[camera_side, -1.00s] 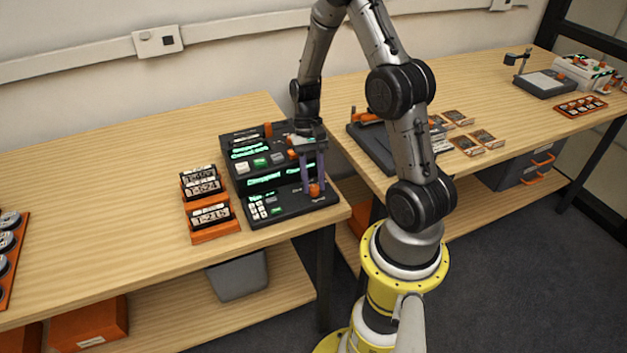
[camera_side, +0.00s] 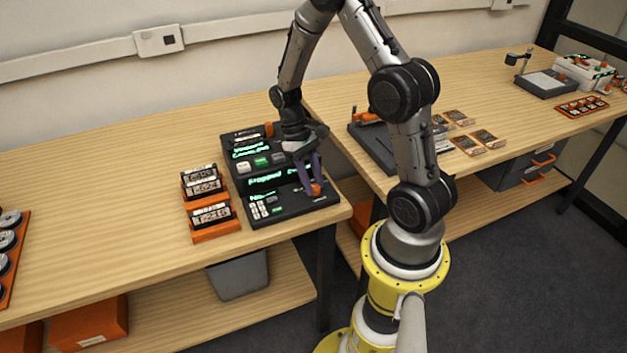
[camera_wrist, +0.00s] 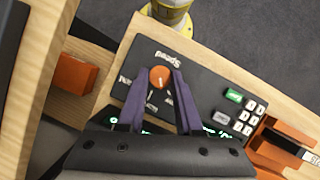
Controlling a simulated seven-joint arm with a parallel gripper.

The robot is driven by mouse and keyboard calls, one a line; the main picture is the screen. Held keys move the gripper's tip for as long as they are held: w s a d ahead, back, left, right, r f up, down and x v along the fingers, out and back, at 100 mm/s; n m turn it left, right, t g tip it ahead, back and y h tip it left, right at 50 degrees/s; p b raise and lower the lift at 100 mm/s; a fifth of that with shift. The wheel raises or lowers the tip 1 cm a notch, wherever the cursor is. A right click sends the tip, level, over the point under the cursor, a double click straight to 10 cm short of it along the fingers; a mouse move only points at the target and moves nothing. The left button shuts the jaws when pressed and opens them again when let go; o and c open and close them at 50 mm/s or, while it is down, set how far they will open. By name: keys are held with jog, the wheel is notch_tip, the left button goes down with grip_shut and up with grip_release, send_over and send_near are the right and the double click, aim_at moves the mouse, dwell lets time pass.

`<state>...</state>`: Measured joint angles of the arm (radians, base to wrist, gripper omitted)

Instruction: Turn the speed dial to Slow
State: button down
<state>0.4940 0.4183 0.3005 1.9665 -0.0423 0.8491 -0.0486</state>
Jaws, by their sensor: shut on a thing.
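The speed dial is an orange round knob (camera_wrist: 160,77) with a light pointer mark, on a dark panel (camera_wrist: 185,65) labelled "Speed" in the wrist view. The knob also shows at the front right of the console (camera_side: 285,207) in the side view. My gripper (camera_side: 314,188) is lowered over it, tilted. In the wrist view my gripper's purple fingers (camera_wrist: 160,88) are on either side of the knob, shut on it. The lettering of the dial's positions is partly hidden and too blurred to read, so I cannot tell which one the pointer marks.
White and green keys (camera_wrist: 234,95) sit beside the dial. An orange rack with labelled cassettes (camera_side: 210,215) stands left of the console. A second table with a dark tray (camera_side: 375,145) and several cards lies to the right. The table left of the rack has free room.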

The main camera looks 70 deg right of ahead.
jog(key=shift+w+a+n+h, duration=0.1)
jog(key=shift+n+h, duration=0.35)
jog(key=shift+n, duration=0.7)
jog(key=shift+a+n+h, duration=0.1)
jog(key=shift+n+h, duration=0.35)
jog(key=shift+n, duration=0.7)
jog(key=c, duration=0.6)
grip_release()
jog(key=v, duration=1.4)
jog(key=shift+w+f, duration=0.1)
